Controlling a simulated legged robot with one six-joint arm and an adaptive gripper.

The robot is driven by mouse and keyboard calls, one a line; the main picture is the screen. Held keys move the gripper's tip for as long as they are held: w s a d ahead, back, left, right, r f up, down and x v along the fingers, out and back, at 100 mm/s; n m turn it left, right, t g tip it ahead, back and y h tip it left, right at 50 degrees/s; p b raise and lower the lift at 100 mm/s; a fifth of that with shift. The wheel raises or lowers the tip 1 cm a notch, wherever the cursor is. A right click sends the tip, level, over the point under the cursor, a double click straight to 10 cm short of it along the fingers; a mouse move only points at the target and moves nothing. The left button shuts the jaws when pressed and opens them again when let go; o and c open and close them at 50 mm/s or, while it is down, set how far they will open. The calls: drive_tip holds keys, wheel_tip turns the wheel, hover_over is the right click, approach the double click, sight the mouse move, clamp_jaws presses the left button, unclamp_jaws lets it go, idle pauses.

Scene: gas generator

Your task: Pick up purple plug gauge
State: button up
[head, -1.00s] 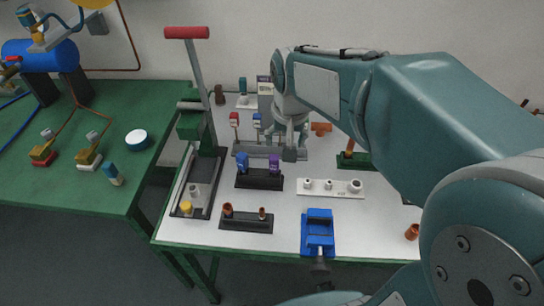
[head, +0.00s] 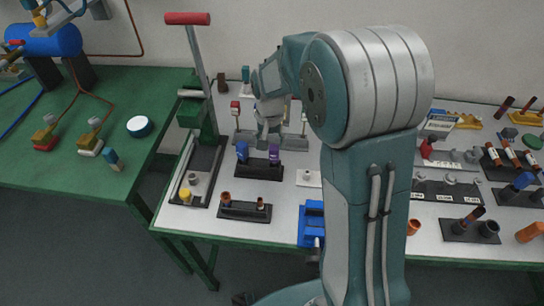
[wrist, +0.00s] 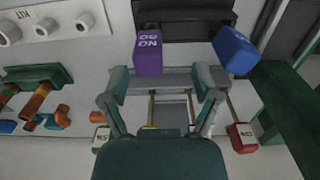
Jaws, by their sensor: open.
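The purple plug gauge (head: 274,153) stands upright in the right part of a black holder (head: 259,172), beside a blue gauge (head: 242,151). In the wrist view the purple gauge (wrist: 148,52) shows its "NO GO" face, with the blue gauge (wrist: 234,50) to its right. My gripper (head: 268,136) is just behind the holder, near the purple gauge. In the wrist view its fingers (wrist: 162,82) are spread and empty; the purple gauge appears just beyond them, nearer the left finger. I cannot tell whether they touch.
A grey rack with red and blue tagged gauges (wrist: 242,137) lies close below my gripper in the wrist view. In the head view a tall red-handled lever tool (head: 187,18) rises left of the holder.

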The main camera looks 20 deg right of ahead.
sight(274, 155)
drive_tip(key=f, duration=0.2)
drive_tip(key=d+f, duration=0.1)
drive_tip(key=f, duration=0.1)
drive_tip(key=shift+s+d+f, duration=0.15)
drive_tip(key=shift+d+f, duration=0.05)
drive_tip(key=shift+f, duration=0.15)
drive_tip(key=shift+a+f, duration=0.15)
drive_tip(key=shift+f, duration=0.15)
drive_tip(key=shift+a, duration=0.15)
drive_tip(key=shift+c, duration=0.6)
drive_tip(key=c, duration=0.9)
